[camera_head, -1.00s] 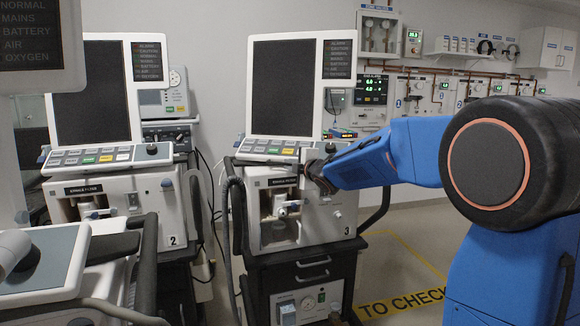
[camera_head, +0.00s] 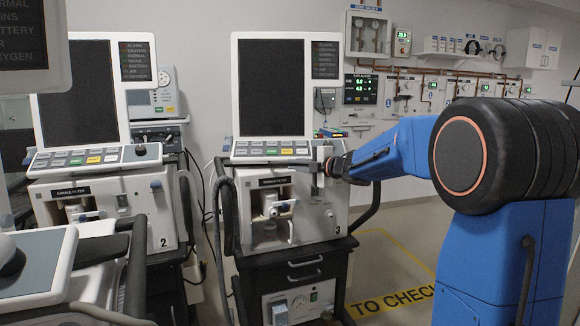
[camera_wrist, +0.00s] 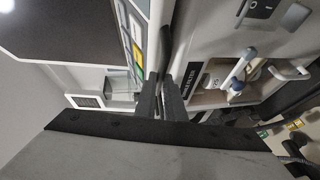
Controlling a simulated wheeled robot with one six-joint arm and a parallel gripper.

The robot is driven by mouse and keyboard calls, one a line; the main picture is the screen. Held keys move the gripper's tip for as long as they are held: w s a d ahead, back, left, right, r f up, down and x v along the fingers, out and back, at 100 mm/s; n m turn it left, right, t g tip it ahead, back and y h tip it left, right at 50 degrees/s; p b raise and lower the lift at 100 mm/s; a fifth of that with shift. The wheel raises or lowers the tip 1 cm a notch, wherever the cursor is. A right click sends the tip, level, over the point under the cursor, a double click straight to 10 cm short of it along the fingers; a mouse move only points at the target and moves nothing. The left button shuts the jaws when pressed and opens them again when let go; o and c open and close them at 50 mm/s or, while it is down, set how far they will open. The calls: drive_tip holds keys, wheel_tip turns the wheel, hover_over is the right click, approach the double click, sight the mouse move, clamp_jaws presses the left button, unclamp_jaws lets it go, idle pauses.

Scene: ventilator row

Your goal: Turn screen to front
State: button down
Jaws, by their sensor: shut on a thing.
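The screen (camera_head: 270,88) of ventilator 3 is a dark upright panel in a white frame, facing nearly straight at the head camera. Its sloping key panel (camera_head: 268,150) is joined below it, above the white ventilator body (camera_head: 335,212). My gripper (camera_head: 324,168) is at the right end of that key panel. In the wrist view my gripper (camera_wrist: 162,92) has its dark fingers close together at a dark bar (camera_wrist: 181,38) beside the coloured keys (camera_wrist: 137,52). It is shut on this bar, which looks like the screen's handle; the contact itself is partly hidden.
Ventilator 2 (camera_head: 147,200) stands to the left with its own screen. A nearer ventilator's grey panel (camera_head: 35,262) fills the lower left. Pipes and gas boxes (camera_head: 405,92) line the back wall. Floor with yellow marking (camera_head: 385,262) is open right of ventilator 3.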

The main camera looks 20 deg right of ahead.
drive_tip(key=shift+w+d+n+g+y, duration=0.1)
drive_tip(key=shift+d+n+g+y, duration=0.65)
drive_tip(key=shift+d, duration=0.65)
drive_tip(key=shift+d+n+g+y, duration=0.65)
drive_tip(key=shift+d+n+y, duration=0.2)
drive_tip(key=shift+d, duration=0.5)
drive_tip(key=c, duration=1.8)
unclamp_jaws()
drive_tip(key=shift+c, duration=0.2)
drive_tip(key=v, duration=1.7)
drive_tip(key=shift+d, duration=0.25)
drive_tip(key=shift+f, duration=0.15)
